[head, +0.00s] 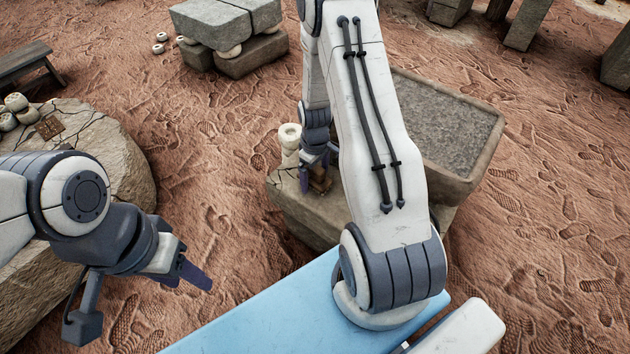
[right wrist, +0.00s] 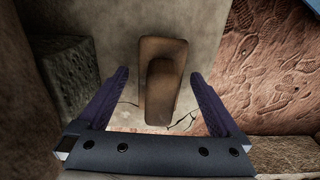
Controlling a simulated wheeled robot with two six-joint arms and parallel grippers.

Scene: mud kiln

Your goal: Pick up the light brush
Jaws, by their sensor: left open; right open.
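A brown wooden block-like thing with a raised grip on top, which looks like the brush (right wrist: 161,82), lies on a pale stone ledge in the right wrist view. In the head view its brown end (head: 320,183) shows beneath my right gripper (head: 317,167), partly hidden by the fingers. My right gripper is open, and in the right wrist view its two purple fingers (right wrist: 165,100) stand on either side of the brown thing, with gaps. My left gripper (head: 182,271) is open and empty at the left, over the ground near a big rock.
A pale upright cylinder (head: 289,145) stands on the stone ledge (head: 300,215) just left of my right gripper. A stone trough (head: 462,172) is right of it. A round rock (head: 110,160) with small pale pots (head: 17,103) is at the left.

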